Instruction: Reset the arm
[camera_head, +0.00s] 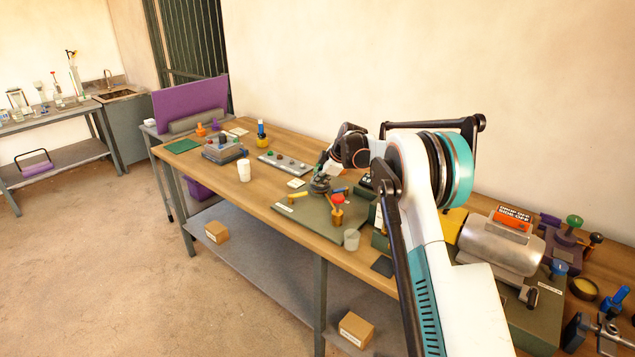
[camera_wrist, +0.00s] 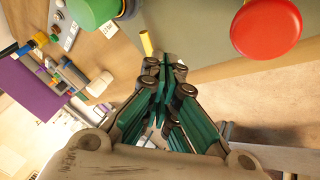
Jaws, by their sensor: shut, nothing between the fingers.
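My arm reaches from the lower right of the head view over the wooden bench (camera_head: 263,146). My gripper (camera_head: 318,190) is low over the green-grey board on the bench, close to a red knob (camera_head: 337,198) and a yellow handle (camera_head: 297,195). In the wrist view my gripper (camera_wrist: 167,62) is shut with its green-padded fingers together and nothing between them. The red knob (camera_wrist: 266,27) is at the upper right there, and a green knob (camera_wrist: 92,10) is at the upper left. I cannot tell whether the fingers touch the board.
A white cup (camera_head: 244,170) and a clear cup (camera_head: 351,239) stand on the bench. A silver drum machine (camera_head: 501,242) is at the right. A purple panel (camera_head: 190,105) rises at the far end. Boxes (camera_head: 356,328) lie on the lower shelf. The floor at left is clear.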

